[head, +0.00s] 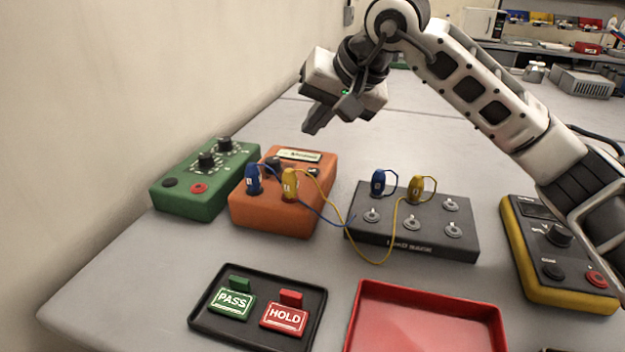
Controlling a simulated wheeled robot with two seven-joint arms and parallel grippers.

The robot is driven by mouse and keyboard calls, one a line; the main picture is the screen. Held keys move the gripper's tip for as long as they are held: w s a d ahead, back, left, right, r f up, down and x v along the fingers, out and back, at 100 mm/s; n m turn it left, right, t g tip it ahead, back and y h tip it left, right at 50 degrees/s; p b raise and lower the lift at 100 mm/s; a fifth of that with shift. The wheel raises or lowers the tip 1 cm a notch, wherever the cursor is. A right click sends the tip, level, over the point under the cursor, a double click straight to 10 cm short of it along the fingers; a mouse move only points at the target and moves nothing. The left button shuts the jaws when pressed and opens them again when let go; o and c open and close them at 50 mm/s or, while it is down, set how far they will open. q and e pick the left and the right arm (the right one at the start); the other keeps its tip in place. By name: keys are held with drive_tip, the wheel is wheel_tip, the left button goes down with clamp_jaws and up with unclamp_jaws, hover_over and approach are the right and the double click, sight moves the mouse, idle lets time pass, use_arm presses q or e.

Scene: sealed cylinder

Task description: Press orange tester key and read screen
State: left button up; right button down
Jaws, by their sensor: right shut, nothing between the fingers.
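The orange tester (268,220) sits near the wall in the head view. A small pale panel with dark marks, perhaps its screen (299,154), is on its far top edge; I cannot read it. A blue plug (253,180) and a yellow plug (290,186) stand in its top. Dark round parts show behind them, and I cannot pick out an orange key. My right gripper (313,128) is shut and empty, pointing down above and beyond the tester's far edge, apart from it. My left gripper is not in view.
The dark load rack (413,242) holds other ends of the blue and yellow wires. A green box (190,203) stands left of the tester and a yellow meter (560,285) at right. A black tray (206,316) with PASS and HOLD tags and a red tray (425,294) are in front.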

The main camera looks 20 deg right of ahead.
sight(315, 172)
wheel_tip(315, 172, down, 4)
drive_tip(key=shift+r+b, duration=0.1)
drive_tip(key=shift+b, duration=1)
drive_tip(key=shift+f+b, duration=0.3)
drive_tip(key=shift+f, duration=0.2)
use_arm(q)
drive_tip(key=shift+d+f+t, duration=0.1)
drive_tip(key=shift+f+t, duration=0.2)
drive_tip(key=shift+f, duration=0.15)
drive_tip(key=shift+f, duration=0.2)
use_arm(e)
drive_tip(key=shift+f, duration=0.1)
use_arm(q)
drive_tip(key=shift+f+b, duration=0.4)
drive_tip(key=shift+b, duration=0.05)
use_arm(e)
drive_tip(key=shift+f, duration=0.35)
